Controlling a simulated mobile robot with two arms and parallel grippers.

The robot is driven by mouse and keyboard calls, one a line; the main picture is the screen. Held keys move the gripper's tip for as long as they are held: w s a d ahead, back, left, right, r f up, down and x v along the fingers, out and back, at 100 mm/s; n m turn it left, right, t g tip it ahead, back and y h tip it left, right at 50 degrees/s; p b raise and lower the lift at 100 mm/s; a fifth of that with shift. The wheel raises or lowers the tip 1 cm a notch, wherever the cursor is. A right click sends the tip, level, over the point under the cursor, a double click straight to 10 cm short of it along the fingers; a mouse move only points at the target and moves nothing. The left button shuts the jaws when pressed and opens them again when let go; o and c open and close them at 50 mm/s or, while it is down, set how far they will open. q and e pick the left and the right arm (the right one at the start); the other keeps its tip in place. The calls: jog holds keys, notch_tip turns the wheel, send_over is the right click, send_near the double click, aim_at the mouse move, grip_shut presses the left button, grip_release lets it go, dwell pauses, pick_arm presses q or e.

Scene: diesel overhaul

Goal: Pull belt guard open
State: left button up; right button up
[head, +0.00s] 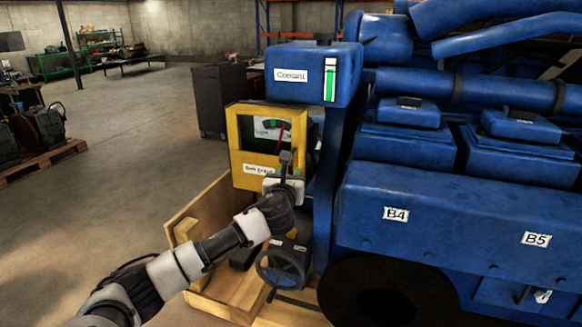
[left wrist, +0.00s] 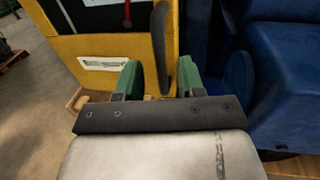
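The belt guard (head: 238,150) is a yellow box-like cover with a dark window and a white label, below the blue coolant tank in the head view. It looks closed. My left gripper (head: 286,165) is at its lower right edge. In the left wrist view the yellow guard (left wrist: 95,45) fills the upper left, with a dark upright handle (left wrist: 158,45) at its right edge. The green fingertips of my left gripper (left wrist: 160,78) are apart, and the handle's lower end shows between them, nearer the right finger. I cannot tell whether they touch it. My right gripper is not in view.
The blue coolant tank (head: 290,75) is above the guard. The large blue engine (head: 440,215) stands close on the right. A handwheel (head: 283,265) and a wooden crate (head: 197,205) are below. The floor to the left is open.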

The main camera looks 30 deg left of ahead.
aim_at(290, 170)
pick_arm(q)
jog(key=shift+x, duration=1.95)
grip_shut()
